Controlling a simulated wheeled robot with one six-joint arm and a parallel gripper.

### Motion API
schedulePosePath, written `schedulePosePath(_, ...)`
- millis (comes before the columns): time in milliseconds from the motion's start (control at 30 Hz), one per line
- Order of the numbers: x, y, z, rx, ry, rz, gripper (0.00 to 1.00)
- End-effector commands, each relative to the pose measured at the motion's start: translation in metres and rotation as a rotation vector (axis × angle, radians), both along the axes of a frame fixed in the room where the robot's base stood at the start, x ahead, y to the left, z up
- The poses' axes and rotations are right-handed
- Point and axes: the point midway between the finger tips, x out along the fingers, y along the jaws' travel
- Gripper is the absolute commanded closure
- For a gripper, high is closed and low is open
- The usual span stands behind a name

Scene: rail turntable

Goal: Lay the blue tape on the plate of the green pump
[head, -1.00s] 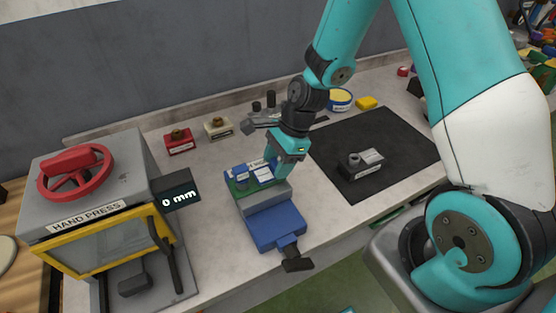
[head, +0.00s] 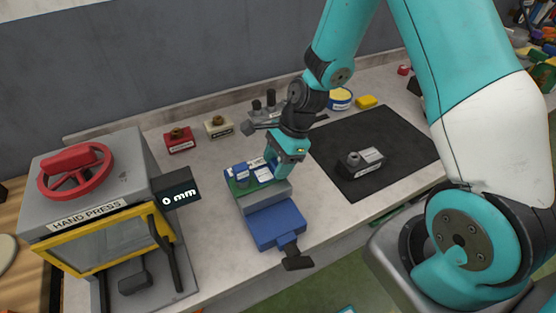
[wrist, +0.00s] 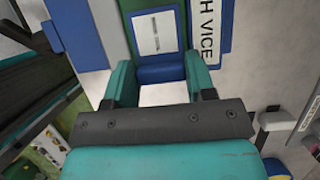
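A green pump (head: 235,187) sits in the blue bench vice (head: 275,225), mostly covered from above. A blue part stands on its left side. The blue tape (head: 264,175), a blue piece with a white label, lies at the pump's right side, and it also shows in the wrist view (wrist: 160,74). My gripper (head: 278,170) points down at the vice. In the wrist view both fingers (wrist: 162,84) flank the tape closely, one on each side, with no clear gap. The plate under the tape is hidden.
The hand press (head: 95,225) stands at the left. Behind the vice are a red block (head: 179,143) and a cream block (head: 218,128). A dark mat (head: 400,145) with a grey part (head: 362,162) lies to the right. A yellow block (head: 366,102) is at the back.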

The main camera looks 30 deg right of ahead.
Motion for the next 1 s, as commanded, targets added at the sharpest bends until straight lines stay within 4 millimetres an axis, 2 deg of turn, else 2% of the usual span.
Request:
schedulePosePath(33,0.000,0.000,0.000,0.000,0.000,0.000,0.39)
schedulePosePath(100,0.000,0.000,0.000,0.000,0.000,0.000,0.23)
schedulePosePath(133,0.000,0.000,0.000,0.000,0.000,0.000,0.20)
schedulePosePath(400,0.000,0.000,0.001,0.000,-0.001,0.000,0.20)
schedulePosePath(533,0.001,-0.005,0.010,0.000,-0.004,-0.002,0.20)
schedulePosePath(667,0.002,-0.015,0.033,-0.001,-0.008,-0.004,0.20)
schedulePosePath(1000,0.002,-0.049,0.113,-0.002,-0.007,-0.003,0.20)
